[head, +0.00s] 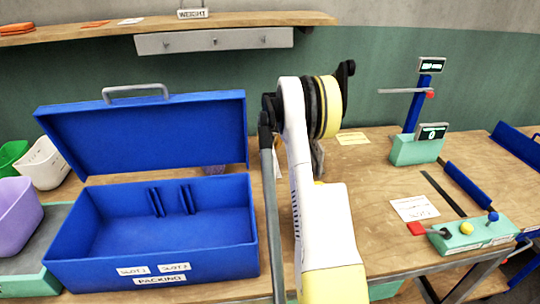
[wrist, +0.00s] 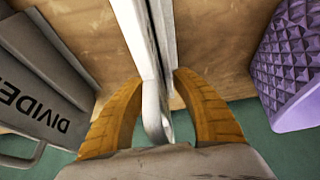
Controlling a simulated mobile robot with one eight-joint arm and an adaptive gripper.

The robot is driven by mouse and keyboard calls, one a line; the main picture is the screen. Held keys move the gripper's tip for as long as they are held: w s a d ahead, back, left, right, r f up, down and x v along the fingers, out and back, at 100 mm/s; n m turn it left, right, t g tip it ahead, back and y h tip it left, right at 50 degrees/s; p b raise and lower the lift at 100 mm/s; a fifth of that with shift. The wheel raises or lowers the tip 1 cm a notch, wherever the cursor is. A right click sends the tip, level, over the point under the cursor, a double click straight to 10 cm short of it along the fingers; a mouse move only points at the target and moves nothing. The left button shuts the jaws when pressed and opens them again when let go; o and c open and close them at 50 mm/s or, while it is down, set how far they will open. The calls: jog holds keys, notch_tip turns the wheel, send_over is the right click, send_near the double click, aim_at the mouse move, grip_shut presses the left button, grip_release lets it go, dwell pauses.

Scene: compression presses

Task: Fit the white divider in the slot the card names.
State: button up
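In the wrist view my gripper (wrist: 160,82) has its two orange fingers closed on the white divider (wrist: 138,28), seen nearly edge-on, with a pale curved tab between the fingers. In the head view my arm hides the gripper and the divider. The blue packing box (head: 72,238) stands open at the left, its lid raised. Labels on its front read SLOT 1 (head: 132,271) and SLOT 2 (head: 174,267). Two short blue ribs stand on its inner back wall. A white card (head: 414,208) lies on the table at right, its text too small to read.
In the wrist view a grey holder lettered DIVIDE (wrist: 45,85) is left of the divider and a purple textured block (wrist: 292,65) is right. A green control box (head: 480,236) and a green-and-blue press (head: 415,150) stand right.

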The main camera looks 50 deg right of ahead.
jog(key=shift+r, duration=0.1)
grip_shut()
jog(key=shift+r, duration=0.1)
